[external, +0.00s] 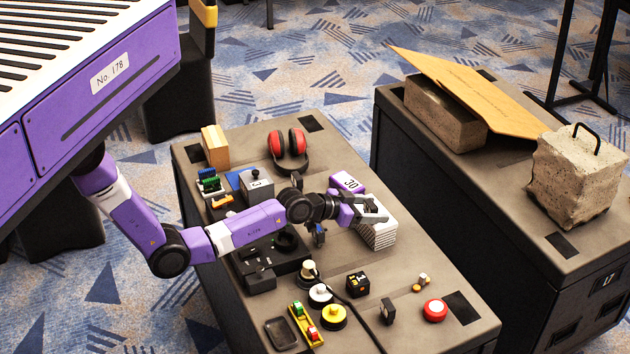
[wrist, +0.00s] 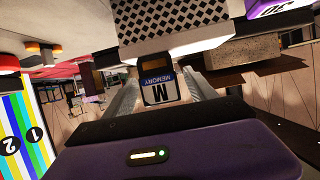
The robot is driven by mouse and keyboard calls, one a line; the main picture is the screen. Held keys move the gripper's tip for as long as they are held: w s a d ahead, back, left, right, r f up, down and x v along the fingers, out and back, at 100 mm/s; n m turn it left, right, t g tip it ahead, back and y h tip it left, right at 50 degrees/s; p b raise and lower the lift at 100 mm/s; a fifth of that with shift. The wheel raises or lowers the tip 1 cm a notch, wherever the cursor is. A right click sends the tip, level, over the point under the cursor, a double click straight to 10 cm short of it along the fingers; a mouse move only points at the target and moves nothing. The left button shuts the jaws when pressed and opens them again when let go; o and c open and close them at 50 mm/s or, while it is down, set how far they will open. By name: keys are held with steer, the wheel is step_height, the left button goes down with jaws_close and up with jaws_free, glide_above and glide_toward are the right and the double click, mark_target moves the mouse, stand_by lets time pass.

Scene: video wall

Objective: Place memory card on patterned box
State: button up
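The memory card (wrist: 160,91), white and dark blue with "MEMORY" and a large "M", shows upside down between the fingers of my gripper (wrist: 160,88) in the wrist view. The fingers are shut on its sides. The patterned box (wrist: 175,25), white with a black checkered face, is just beyond the card. It shows in the external view as a pale box (external: 377,232) with a striped-looking side, on the right part of the bench. My gripper (external: 373,209) is over or close against this box there. The card cannot be made out in that view, and contact with the box cannot be told.
A purple block marked 30 (external: 347,182) stands close behind the box. Red-black headphones (external: 289,150) lie farther back. A black dice-like cube (external: 357,284), a red button (external: 435,310) and a cable are nearer the front. A second cabinet with concrete blocks (external: 575,180) stands right.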

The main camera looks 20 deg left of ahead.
steer(key=shift+r, duration=0.1)
